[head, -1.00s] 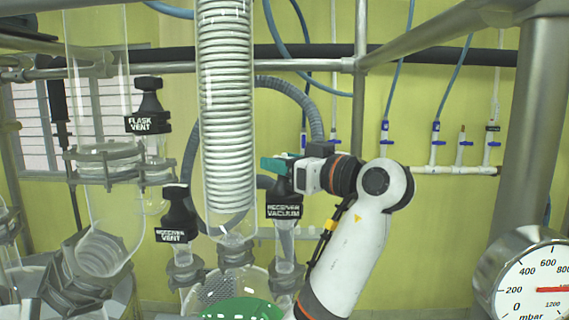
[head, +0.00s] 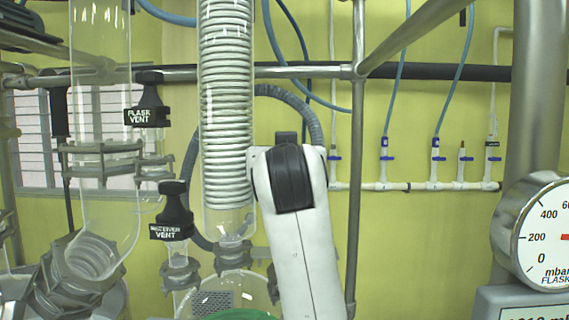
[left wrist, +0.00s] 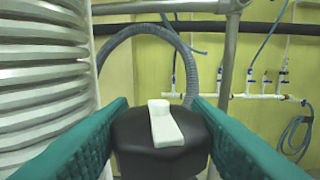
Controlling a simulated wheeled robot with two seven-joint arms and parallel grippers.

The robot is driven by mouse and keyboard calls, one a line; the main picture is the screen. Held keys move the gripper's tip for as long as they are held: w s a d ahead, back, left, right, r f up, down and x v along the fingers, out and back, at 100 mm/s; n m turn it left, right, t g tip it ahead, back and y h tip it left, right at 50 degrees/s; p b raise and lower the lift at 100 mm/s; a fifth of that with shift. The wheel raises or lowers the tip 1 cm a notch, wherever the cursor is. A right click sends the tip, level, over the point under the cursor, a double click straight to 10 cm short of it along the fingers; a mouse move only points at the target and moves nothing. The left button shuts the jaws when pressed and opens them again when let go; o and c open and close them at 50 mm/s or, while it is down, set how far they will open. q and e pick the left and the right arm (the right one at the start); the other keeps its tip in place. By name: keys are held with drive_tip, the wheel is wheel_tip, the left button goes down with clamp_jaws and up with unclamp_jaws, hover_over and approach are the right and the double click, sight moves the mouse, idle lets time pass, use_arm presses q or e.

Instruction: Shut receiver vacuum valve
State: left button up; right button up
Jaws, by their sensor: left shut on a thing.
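The receiver vacuum valve's black knob (left wrist: 135,150) fills the lower middle of the left wrist view. A white pointer bar (left wrist: 165,127) lies on its top, running roughly away from the camera with a slight slant. My left gripper (left wrist: 160,104) has its teal fingers on either side of the knob and is shut on it. In the head view my own white arm link stands in front, so the valve, its label and the gripper are hidden there. My right gripper is in neither view.
The receiver vent valve (head: 174,212) and flask vent valve (head: 147,100) stand to the left. The glass coil column (head: 226,110) is close beside my arm. A metal post (head: 356,130) is just right. A gauge (head: 540,235) sits at far right.

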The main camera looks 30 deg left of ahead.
use_arm(q)
drive_tip(key=m+t+h, duration=0.1)
drive_tip(key=m+h, duration=0.1)
drive_tip(key=h, duration=0.1)
drive_tip(key=m+t+h, duration=0.1)
drive_tip(key=m+h, duration=0.1)
drive_tip(key=h, duration=0.1)
drive_tip(key=shift+r+t, duration=0.1)
drive_tip(key=shift+t, duration=0.3)
drive_tip(key=shift+m+h, duration=0.5)
drive_tip(key=shift+h, duration=0.1)
drive_tip(key=shift+h, duration=0.3)
drive_tip(key=o, duration=1)
drive_tip(key=shift+w, duration=0.1)
